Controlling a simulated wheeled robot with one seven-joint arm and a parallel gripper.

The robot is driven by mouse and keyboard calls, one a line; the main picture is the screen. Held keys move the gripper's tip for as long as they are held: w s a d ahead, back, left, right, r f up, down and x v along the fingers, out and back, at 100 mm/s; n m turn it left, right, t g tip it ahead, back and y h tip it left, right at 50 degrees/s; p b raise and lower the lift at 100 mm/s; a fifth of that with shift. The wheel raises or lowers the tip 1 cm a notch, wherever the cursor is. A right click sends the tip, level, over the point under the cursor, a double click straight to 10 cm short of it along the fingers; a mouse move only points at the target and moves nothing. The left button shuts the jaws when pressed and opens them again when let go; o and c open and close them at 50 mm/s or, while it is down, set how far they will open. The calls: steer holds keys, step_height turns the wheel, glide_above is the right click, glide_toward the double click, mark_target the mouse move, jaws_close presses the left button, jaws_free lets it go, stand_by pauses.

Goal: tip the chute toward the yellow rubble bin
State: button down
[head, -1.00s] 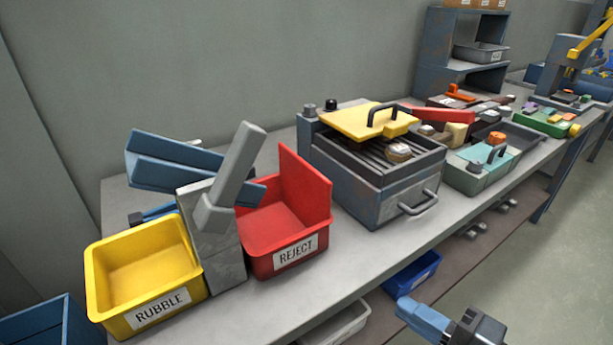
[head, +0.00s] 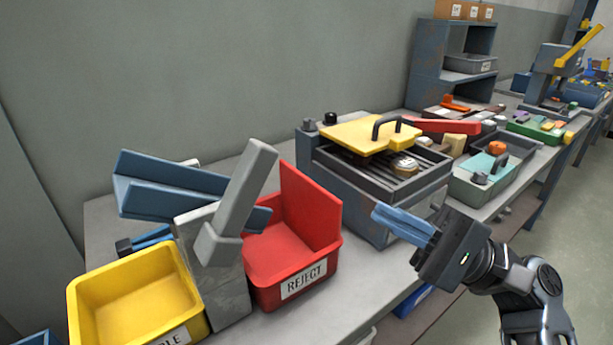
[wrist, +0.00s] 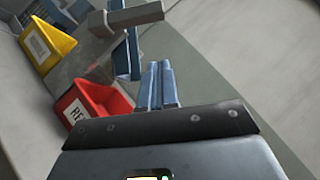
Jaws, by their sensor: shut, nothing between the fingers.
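The blue chute (head: 170,187) is a trough on a grey block stand (head: 220,285). Its left end is higher and its right end reaches down over the red reject bin (head: 290,245). A grey lever (head: 245,190) in front of the chute leans up and to the right. The yellow rubble bin (head: 135,300) stands left of the stand, cut off at the frame's bottom. My gripper (head: 378,214) has blue fingers, shut and empty, right of the red bin and apart from the lever. The wrist view shows the fingers, the yellow bin (wrist: 45,45) and the red bin (wrist: 90,105).
A grill box (head: 365,190) with a yellow lid (head: 355,132) stands on the bench behind my gripper. A teal-lidded box (head: 490,175) and trays stand further right. A grey shelf (head: 455,50) stands at the back. The bench strip before the red bin is clear.

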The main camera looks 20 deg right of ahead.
steer(key=s+a+r+p+x, duration=0.1)
steer(key=s+p+x, duration=0.1)
steer(key=x, duration=1)
steer(key=shift+a+r+p, duration=0.25)
steer(key=shift+p, duration=0.2)
steer(key=shift+w, duration=0.1)
